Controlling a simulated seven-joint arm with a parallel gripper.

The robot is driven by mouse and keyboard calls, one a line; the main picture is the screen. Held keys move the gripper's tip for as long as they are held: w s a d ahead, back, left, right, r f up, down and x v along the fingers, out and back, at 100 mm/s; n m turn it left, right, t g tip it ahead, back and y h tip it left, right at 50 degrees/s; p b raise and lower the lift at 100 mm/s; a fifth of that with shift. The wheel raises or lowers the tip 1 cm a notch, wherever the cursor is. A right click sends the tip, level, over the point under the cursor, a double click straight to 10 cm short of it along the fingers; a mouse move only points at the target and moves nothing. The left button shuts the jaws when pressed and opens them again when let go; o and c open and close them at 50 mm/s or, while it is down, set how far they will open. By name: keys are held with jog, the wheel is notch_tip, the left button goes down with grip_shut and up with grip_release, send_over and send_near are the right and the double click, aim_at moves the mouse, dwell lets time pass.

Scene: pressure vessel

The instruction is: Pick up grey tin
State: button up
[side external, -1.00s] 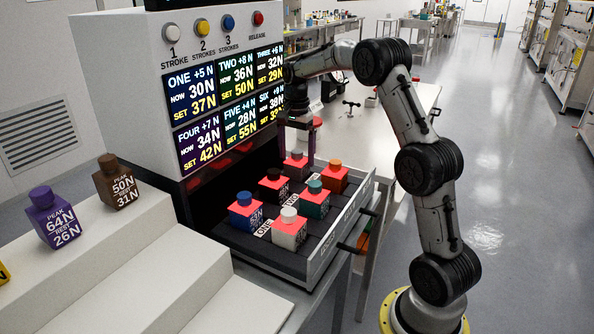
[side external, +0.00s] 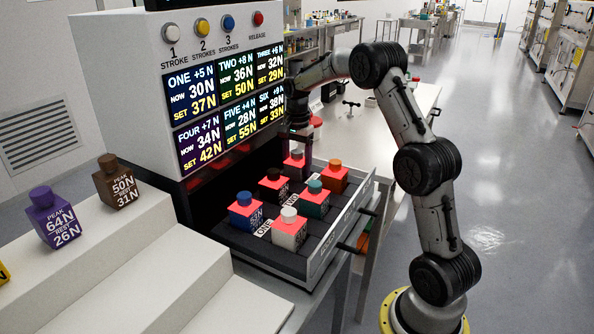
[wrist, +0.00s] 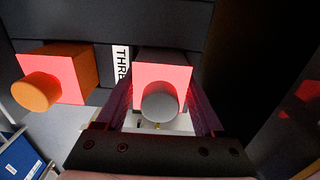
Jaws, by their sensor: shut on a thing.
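The grey tin (wrist: 162,75) has a round grey knob and a top lit pink-red. In the wrist view it sits between the two fingers of my gripper (wrist: 160,110), beside the label "THREE". In the side view the grey tin (side external: 295,164) stands at the back of the open drawer (side external: 326,250). My gripper (side external: 300,140) comes down over it from above and is shut on it. The tin appears upright and still at its place in the drawer. The finger contact is partly hidden in the side view.
The orange tin (side external: 335,177) stands close beside it, and the dark brown tin (side external: 273,186) is near. Teal (side external: 314,200), blue (side external: 245,212) and white (side external: 289,230) tins fill the front. The press housing with screens (side external: 228,108) rises close to my gripper on the left.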

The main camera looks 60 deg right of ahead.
grip_shut()
jog(key=shift+r, duration=0.1)
